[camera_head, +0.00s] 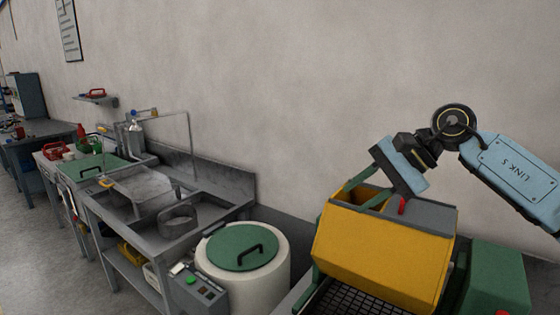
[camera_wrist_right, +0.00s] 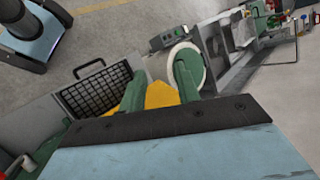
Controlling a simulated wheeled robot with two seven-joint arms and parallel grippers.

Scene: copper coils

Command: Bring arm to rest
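My right arm comes in from the right in the head view, with its blue link (camera_head: 518,172) bent down over a yellow hopper (camera_head: 380,250). My right gripper (camera_head: 356,196) is above the hopper's open top, its green fingers pointing down and left. In the right wrist view the fingers (camera_wrist_right: 158,80) stand apart, with part of the yellow hopper (camera_wrist_right: 160,96) showing between them. Nothing is seen held. Whether a finger touches the hopper's rim cannot be told. My left gripper is not in view. No copper coil is visible.
A white drum with a green lid (camera_head: 243,247) stands left of the hopper. A control box with a green button (camera_head: 190,281) is beside it. A grey workbench (camera_head: 150,205) runs back along the wall. A black mesh grate (camera_head: 350,300) lies in front of the hopper. Air above is clear.

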